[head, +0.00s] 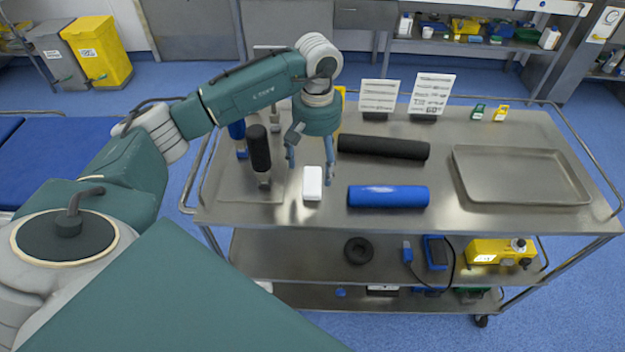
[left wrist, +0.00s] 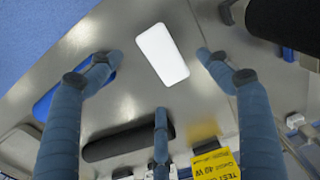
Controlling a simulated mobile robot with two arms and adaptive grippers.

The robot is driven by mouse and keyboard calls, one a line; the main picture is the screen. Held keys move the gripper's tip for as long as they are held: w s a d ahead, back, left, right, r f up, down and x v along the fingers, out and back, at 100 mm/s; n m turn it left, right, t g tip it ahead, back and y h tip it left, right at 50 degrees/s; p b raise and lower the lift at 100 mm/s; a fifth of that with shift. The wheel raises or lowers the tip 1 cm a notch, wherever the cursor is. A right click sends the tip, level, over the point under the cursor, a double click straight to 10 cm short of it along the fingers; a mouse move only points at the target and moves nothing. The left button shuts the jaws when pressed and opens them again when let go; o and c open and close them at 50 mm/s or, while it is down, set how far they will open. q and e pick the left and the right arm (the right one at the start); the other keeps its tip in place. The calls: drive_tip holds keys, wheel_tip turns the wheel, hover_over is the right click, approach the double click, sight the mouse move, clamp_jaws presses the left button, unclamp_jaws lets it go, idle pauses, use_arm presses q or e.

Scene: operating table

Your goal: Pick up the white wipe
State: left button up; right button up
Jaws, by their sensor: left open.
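The white wipe (head: 312,184) is a small white block lying on the steel top of the cart, near its front edge. It also shows in the left wrist view (left wrist: 162,54), flat and fully in sight between the fingertips. My left gripper (head: 310,166) points down just above and behind the wipe, its blue fingers spread to either side. In the left wrist view the fingers of the left gripper (left wrist: 159,62) are apart, with nothing between them held. My right gripper is in neither view.
A blue roll (head: 388,196) and a black roll (head: 383,147) lie right of the wipe. A dark upright cylinder (head: 259,148) stands close on the left. A shallow metal tray (head: 522,199) lies at the right. Two printed cards (head: 430,93) stand at the back.

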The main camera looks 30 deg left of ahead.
sight(316, 179)
use_arm(q)
drive_tip(key=shift+s+d+f+p, duration=0.1)
drive_tip(key=shift+f+p, duration=0.45)
drive_tip(key=shift+f, duration=0.15)
wheel_tip(316, 179, down, 4)
drive_tip(key=shift+r+p, duration=0.25)
drive_tip(key=shift+p, duration=0.45)
drive_tip(key=shift+f, duration=0.35)
drive_tip(key=c, duration=1.1)
